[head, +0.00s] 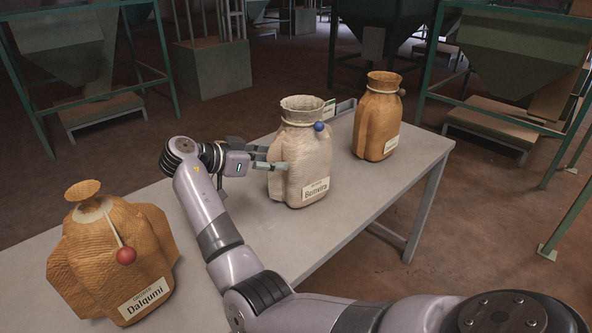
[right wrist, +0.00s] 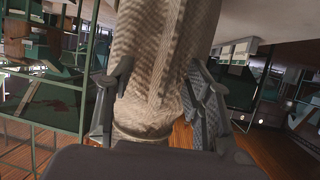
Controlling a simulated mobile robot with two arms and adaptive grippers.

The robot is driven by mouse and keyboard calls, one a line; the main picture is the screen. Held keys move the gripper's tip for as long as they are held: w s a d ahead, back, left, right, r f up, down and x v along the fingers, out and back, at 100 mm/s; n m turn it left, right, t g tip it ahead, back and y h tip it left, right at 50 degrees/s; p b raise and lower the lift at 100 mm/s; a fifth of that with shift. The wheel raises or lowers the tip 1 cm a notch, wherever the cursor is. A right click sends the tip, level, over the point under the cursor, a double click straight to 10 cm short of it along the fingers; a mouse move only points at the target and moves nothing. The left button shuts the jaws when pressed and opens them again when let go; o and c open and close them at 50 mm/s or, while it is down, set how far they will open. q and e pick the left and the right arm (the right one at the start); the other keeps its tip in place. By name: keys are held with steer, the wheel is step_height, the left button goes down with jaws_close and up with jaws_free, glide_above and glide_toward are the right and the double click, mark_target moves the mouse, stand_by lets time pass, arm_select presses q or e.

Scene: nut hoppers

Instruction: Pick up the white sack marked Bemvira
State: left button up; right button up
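The white sack (head: 307,152) marked "Bemvira" stands upright on the grey table, with a blue ball at its tied neck and its label low on the front. My right gripper (head: 275,161) is at the sack's left side, and its near finger overlaps the cloth. In the right wrist view the pale sack cloth (right wrist: 155,65) fills the middle, between the two fingers of my right gripper (right wrist: 157,85). The fingers are apart with cloth between them; I cannot tell whether they press on it. My left gripper is not in view.
A brown sack (head: 105,262) marked "Dalqumi" with a red ball stands at the table's near left. An orange-brown sack (head: 377,118) stands behind the white one, to its right. Bare table top (head: 335,222) lies in front. Green hopper frames (head: 515,60) stand around the table.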

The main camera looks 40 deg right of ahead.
jaws_close()
stand_by(0.3)
stand_by(0.6)
